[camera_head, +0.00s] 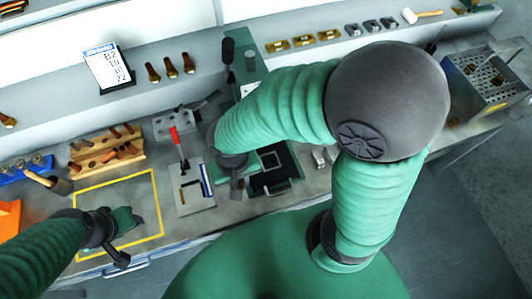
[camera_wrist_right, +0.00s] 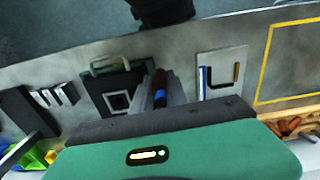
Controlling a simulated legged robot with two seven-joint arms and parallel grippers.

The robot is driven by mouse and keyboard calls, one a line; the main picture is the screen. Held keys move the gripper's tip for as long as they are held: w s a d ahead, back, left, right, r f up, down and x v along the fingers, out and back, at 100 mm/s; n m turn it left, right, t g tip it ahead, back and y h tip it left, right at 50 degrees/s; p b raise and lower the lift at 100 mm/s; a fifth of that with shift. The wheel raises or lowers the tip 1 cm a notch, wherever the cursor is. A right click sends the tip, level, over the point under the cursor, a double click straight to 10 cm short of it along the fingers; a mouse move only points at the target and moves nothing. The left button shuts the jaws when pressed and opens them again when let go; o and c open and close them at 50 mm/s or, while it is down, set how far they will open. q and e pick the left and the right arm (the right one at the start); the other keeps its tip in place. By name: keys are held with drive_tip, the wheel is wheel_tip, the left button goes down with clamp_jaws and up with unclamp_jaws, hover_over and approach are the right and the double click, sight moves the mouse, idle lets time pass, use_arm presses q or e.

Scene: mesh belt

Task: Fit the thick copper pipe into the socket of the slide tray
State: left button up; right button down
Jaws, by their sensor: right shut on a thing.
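My right gripper (camera_head: 237,185) hangs over the bench, left of the black slide tray (camera_head: 290,163). The slide tray also shows in the wrist view (camera_wrist_right: 93,84), with a pale square frame on it that looks like the socket. In the wrist view the right gripper (camera_wrist_right: 161,88) is shut on a narrow reddish-brown piece, seemingly the copper pipe (camera_wrist_right: 160,78), with a blue patch near it. The pipe is apart from the socket in that view; its lower end is hidden. My left gripper (camera_head: 125,219) is low over the yellow-outlined area; its fingers are unclear.
A pale plate with a red-handled lever (camera_head: 178,146) stands left of the right gripper. A wooden rack (camera_head: 88,158) holds several copper-coloured pieces. A sign (camera_head: 108,67) and brown fittings (camera_head: 170,68) stand on the back ledge. A perforated metal box (camera_head: 490,80) is at far right.

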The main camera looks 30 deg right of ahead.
drive_tip(key=w+d+p, duration=0.1)
drive_tip(key=d, duration=0.3)
drive_tip(key=w+d+f, duration=0.1)
drive_tip(key=d, duration=0.3)
drive_tip(key=w+d+p, duration=0.1)
drive_tip(key=w+d, duration=0.1)
drive_tip(key=d, duration=0.2)
drive_tip(key=shift+w+d+f+p, duration=0.1)
drive_tip(key=shift+d+f+p, duration=0.2)
drive_tip(key=shift+d+p, duration=0.1)
drive_tip(key=shift+f, duration=0.35)
drive_tip(key=shift+s+a+f, duration=0.15)
drive_tip(key=shift+a+f, duration=0.05)
drive_tip(key=shift+f, duration=0.45)
drive_tip(key=shift+s+a+f, duration=0.15)
drive_tip(key=shift+f, duration=0.45)
drive_tip(key=shift+w+a+f, duration=0.1)
drive_tip(key=shift+w, duration=0.15)
drive_tip(key=c, duration=1.6)
unclamp_jaws()
drive_tip(key=shift+c, duration=0.2)
drive_tip(key=o, duration=0.3)
drive_tip(key=shift+d, duration=0.3)
use_arm(q)
drive_tip(key=r, duration=0.2)
drive_tip(key=d+r, duration=0.1)
drive_tip(key=shift+w+d, duration=0.1)
drive_tip(key=shift+w, duration=0.2)
use_arm(e)
drive_tip(key=shift+o, duration=0.2)
